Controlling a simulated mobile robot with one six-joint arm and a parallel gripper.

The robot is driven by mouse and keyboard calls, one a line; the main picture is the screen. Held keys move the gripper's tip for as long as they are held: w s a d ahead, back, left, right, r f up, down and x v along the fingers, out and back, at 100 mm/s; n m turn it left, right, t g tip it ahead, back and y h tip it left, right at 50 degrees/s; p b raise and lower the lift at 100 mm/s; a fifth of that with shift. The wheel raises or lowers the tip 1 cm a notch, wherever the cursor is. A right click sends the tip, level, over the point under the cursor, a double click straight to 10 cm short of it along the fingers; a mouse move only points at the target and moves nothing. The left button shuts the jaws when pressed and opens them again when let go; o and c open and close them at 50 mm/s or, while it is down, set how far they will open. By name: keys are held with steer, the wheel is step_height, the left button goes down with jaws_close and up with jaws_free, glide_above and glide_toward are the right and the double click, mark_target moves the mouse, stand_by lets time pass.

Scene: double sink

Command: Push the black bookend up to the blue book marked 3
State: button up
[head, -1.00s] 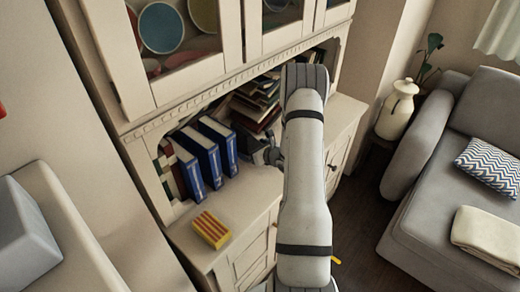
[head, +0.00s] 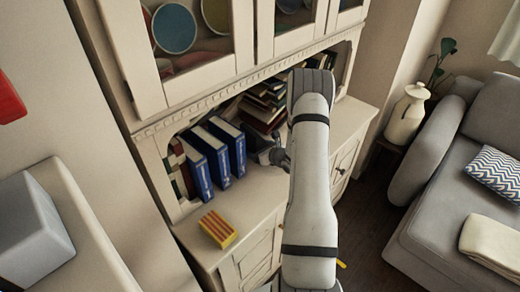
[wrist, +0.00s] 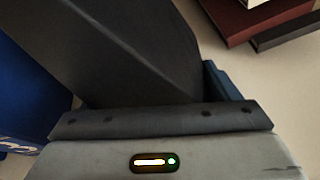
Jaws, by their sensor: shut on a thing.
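The black bookend (wrist: 130,50) fills the upper left of the wrist view. In the head view only a small dark part (head: 264,156) shows beside my gripper (head: 279,157). In the wrist view my gripper (wrist: 160,119) is shut on the bookend. The blue book marked 3 (wrist: 18,110) is at the left edge of the wrist view, its white mark partly cut off. In the head view it appears to be the rightmost blue book (head: 233,148), left of my gripper. I cannot tell whether bookend and book touch.
Two more blue books (head: 197,172) (head: 217,158) stand to the left on the cabinet shelf. A yellow and red striped box (head: 217,229) lies in front. Stacked dark books (head: 268,103) lie behind; a dark red one (wrist: 255,20) shows in the wrist view.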

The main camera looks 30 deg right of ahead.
mark_target(248, 162)
steer(key=c, duration=0.6)
steer(key=shift+o, duration=0.2)
steer(key=shift+s+a+f+b, duration=0.1)
steer(key=shift+s+a+b, duration=0.2)
steer(key=shift+a, duration=0.4)
steer(key=shift+s+a+b, duration=0.2)
steer(key=shift+a+b, duration=0.25)
steer(key=shift+a, duration=0.2)
steer(key=shift+s+a+f+b, duration=0.1)
steer(key=shift+s+a+b, duration=0.2)
steer(key=shift+a, duration=0.4)
steer(key=shift+s+a+r+b, duration=0.1)
steer(key=shift+s+a+b, duration=0.1)
steer(key=shift+a, duration=0.25)
steer(key=shift+s+a+r+b, duration=0.1)
steer(key=shift+a+b, duration=0.05)
steer(key=shift+a, duration=0.3)
steer(key=o, duration=1.5)
steer(key=b+v, duration=0.1)
steer(key=v, duration=0.6)
steer(key=shift+s+d+r+b, duration=0.1)
steer(key=shift+s+r+b, duration=0.05)
steer(key=shift+s+b, duration=0.2)
